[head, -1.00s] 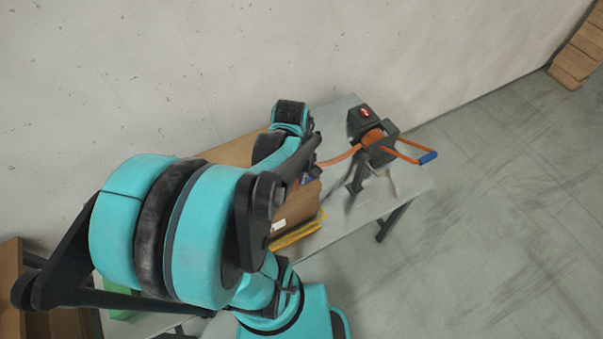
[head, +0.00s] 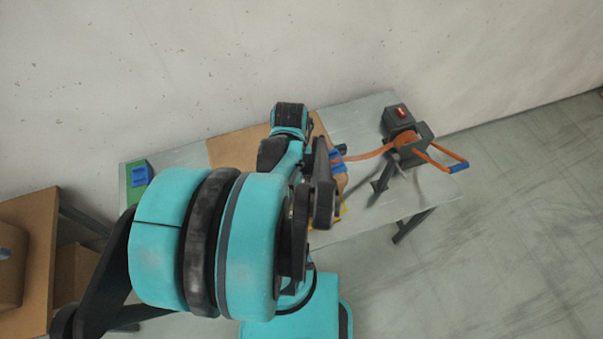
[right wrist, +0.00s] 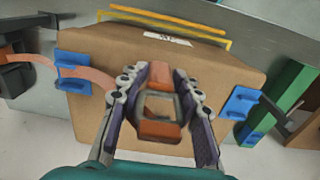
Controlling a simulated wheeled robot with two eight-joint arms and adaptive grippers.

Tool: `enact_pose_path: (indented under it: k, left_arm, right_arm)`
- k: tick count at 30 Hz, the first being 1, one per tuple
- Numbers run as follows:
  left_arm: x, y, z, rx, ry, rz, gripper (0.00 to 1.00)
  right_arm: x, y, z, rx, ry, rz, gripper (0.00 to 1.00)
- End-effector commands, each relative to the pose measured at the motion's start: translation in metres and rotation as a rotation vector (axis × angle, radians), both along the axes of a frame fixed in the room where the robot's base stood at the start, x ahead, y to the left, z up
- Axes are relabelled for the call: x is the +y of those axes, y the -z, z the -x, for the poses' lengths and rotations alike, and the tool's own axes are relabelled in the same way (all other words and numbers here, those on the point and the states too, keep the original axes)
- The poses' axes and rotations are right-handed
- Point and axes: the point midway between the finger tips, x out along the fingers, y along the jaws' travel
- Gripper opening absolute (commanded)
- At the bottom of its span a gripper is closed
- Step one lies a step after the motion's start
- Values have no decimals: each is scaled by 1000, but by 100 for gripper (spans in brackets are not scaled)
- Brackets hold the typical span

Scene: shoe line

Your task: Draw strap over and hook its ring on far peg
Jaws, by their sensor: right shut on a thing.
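A cardboard box (right wrist: 230,75) lies on the table under my right gripper. An orange strap (head: 368,154) runs from the dark dispenser (head: 400,130) to the box, and in the right wrist view it passes a blue edge piece (right wrist: 74,72). My right gripper (right wrist: 160,95) is shut on the orange-brown strap ring (right wrist: 159,131) above the box's middle. A second blue edge piece (right wrist: 240,103) sits at the box's other side. Beyond it is a green block (right wrist: 280,100) with a blue part; I cannot make out a peg clearly. My left gripper is not in view.
The grey table (head: 185,158) stands against the wall. The dispenser has an orange handle (head: 432,157) with a blue grip. A yellow bar (right wrist: 170,18) stands along the box's edge. A brown shelf with a box (head: 12,265) is at the left. My arm covers much of the box.

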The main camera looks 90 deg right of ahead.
Motion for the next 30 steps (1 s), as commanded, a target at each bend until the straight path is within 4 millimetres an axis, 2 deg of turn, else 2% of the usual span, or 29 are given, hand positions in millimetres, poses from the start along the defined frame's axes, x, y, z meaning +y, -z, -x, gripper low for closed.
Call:
enact_pose_path:
  k: [30]
  left_arm:
    - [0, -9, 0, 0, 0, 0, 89]
  right_arm:
    - [33, 0, -80, 0, -5, 0, 2]
